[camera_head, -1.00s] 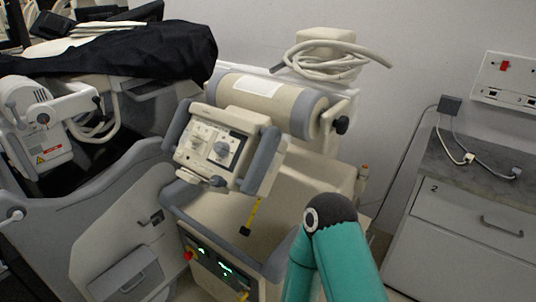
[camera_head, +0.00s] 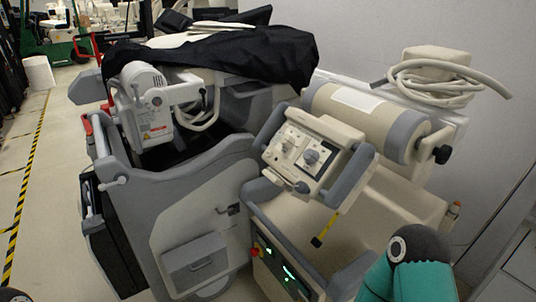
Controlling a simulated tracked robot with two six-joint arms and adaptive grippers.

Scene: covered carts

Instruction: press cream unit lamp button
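The cream unit (camera_head: 400,205) stands right of centre in the head view, with a cream cylinder (camera_head: 357,108) across its top. Its tilted control head (camera_head: 312,158) has grey side handles and a panel with knobs and small switches. A lower front panel (camera_head: 281,272) shows green lit displays and a red knob. I cannot tell which control is the lamp button. A teal link of my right arm shows at the bottom right, in front of the unit's lower right side. Neither gripper is in view.
A grey cart (camera_head: 190,215) with a black cloth (camera_head: 215,55) over its top stands close to the unit's left. A coiled hose (camera_head: 435,82) lies on the unit's top. A grey cabinet (camera_head: 515,262) is at the right edge. Open floor with yellow-black tape (camera_head: 28,195) lies left.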

